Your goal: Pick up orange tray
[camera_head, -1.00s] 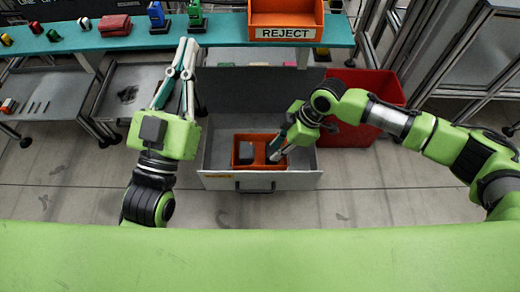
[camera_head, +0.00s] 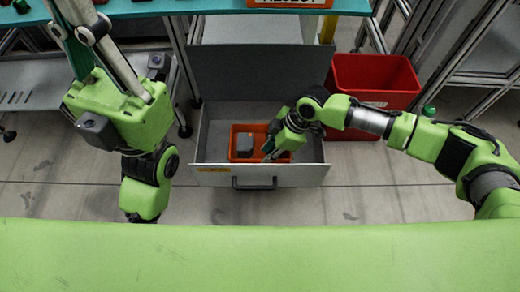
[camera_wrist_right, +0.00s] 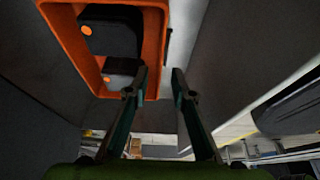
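The orange tray (camera_head: 235,129) sits in the open grey drawer (camera_head: 312,152), near its front.
A red bin (camera_head: 372,78) stands right of the drawer. A teal table (camera_head: 205,7) with an orange reject bin (camera_head: 290,3) is behind. Metal frames (camera_head: 475,60) stand at right. Floor in front of the drawer is clear.

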